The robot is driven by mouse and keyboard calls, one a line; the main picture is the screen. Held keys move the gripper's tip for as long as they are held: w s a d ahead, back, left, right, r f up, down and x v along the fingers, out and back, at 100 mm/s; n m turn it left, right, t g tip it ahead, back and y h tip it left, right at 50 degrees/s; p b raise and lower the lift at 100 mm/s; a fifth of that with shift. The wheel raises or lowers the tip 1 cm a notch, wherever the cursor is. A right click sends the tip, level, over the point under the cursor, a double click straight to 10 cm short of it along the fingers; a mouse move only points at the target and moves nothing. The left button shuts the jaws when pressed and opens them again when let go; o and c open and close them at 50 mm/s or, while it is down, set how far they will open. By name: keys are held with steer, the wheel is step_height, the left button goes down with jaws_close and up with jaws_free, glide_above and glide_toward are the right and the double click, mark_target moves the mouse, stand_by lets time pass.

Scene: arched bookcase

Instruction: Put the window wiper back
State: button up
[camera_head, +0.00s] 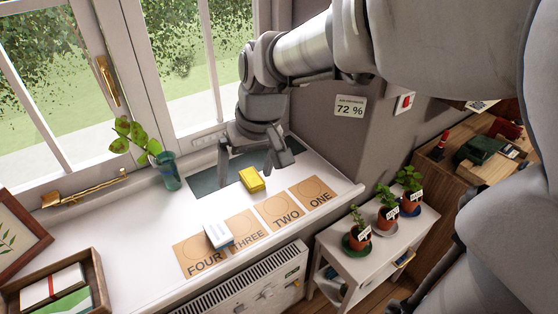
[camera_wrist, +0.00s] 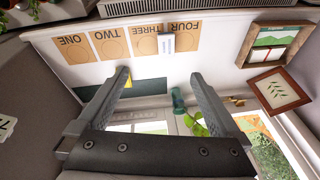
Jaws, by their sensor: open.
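A long brass-coloured tool (camera_head: 85,190) lies on the white sill at the left, close to the window frame. It may be the window wiper, but I cannot tell for certain. My gripper (camera_head: 252,165) is open and empty, above the dark green mat (camera_head: 205,181) and well to the right of the brass tool. The wrist view shows its two spread fingers (camera_wrist: 160,74) with nothing between them. A yellow block (camera_head: 252,180) sits by the mat's front edge, just below the gripper; one finger partly hides it in the wrist view.
Cards (camera_head: 280,210) marked ONE to FOUR line the sill's front, with a small white-and-blue box (camera_head: 218,235) on them. A glass vase (camera_head: 168,172) with a plant stands left of the mat. A wooden tray (camera_head: 95,275) and picture frame (camera_head: 18,235) are at far left.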

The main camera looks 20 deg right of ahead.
steer(key=s+d+r+t+h, duration=0.1)
steer(key=s+d+r, duration=0.1)
steer(key=s, duration=0.4)
steer(key=s+d+r+m+t, duration=0.1)
steer(key=s+d+r+t, duration=0.1)
steer(key=s, duration=0.5)
steer(key=shift+d+r+h, duration=0.35)
steer(key=shift+d+h, duration=0.05)
steer(key=shift+d, duration=0.45)
step_height(320, 180, up, 4)
steer(key=p, duration=0.4)
